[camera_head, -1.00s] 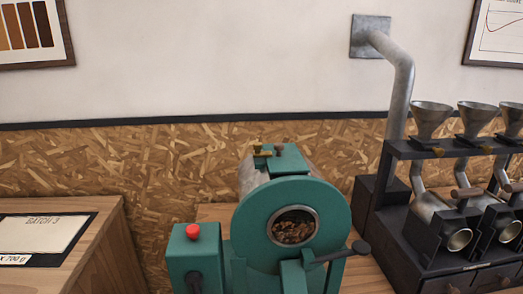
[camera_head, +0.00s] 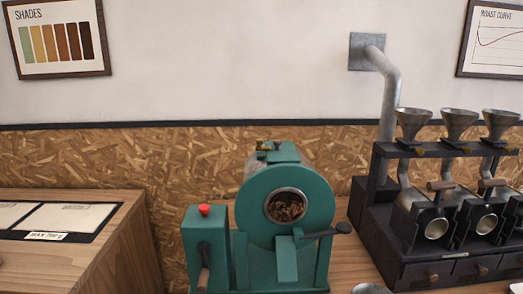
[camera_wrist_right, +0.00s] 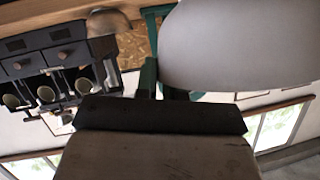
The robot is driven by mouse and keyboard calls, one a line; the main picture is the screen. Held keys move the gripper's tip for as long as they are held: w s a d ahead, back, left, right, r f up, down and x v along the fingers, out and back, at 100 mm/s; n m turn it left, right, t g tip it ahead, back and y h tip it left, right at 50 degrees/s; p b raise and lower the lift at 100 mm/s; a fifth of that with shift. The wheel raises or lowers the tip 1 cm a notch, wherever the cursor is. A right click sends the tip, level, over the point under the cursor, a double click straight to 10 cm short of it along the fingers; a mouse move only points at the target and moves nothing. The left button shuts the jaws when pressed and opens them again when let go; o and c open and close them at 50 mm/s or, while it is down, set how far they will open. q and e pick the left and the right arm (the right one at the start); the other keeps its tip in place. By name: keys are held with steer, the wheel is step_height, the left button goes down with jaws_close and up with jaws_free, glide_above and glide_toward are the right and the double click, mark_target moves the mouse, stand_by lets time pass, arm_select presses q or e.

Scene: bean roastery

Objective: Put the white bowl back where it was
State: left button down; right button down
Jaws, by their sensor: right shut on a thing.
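The white bowl (camera_wrist_right: 240,45) shows large and close in the right wrist view, at the upper right, cut off by the top and right edges. My right gripper (camera_wrist_right: 160,112) is in the lower middle of that view and is shut on the bowl. The exact contact is hard to see. The picture is upside down, so how level the bowl is cannot be told. Neither gripper shows in the head view, and my left gripper is not in view.
A green roaster (camera_head: 285,210) with beans in its window stands on a wooden counter. A dark rack with funnels (camera_head: 440,210) stands to its right. Parts of rounded pale things (camera_head: 371,288) show at the bottom edge. A wooden table (camera_head: 120,235) stands at left.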

steer(key=w, duration=0.1)
steer(key=w+r, duration=0.1)
steer(key=a, duration=0.1)
steer(key=shift+w+r+m+h, duration=0.15)
steer(key=shift+w+m+h, duration=0.15)
steer(key=shift+w, duration=0.1)
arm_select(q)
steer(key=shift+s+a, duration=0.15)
arm_select(e)
steer(key=w+a+r+m+h, duration=0.2)
steer(key=w+r, duration=0.3)
steer(key=shift+w+r, duration=0.15)
steer(key=shift+r, duration=0.15)
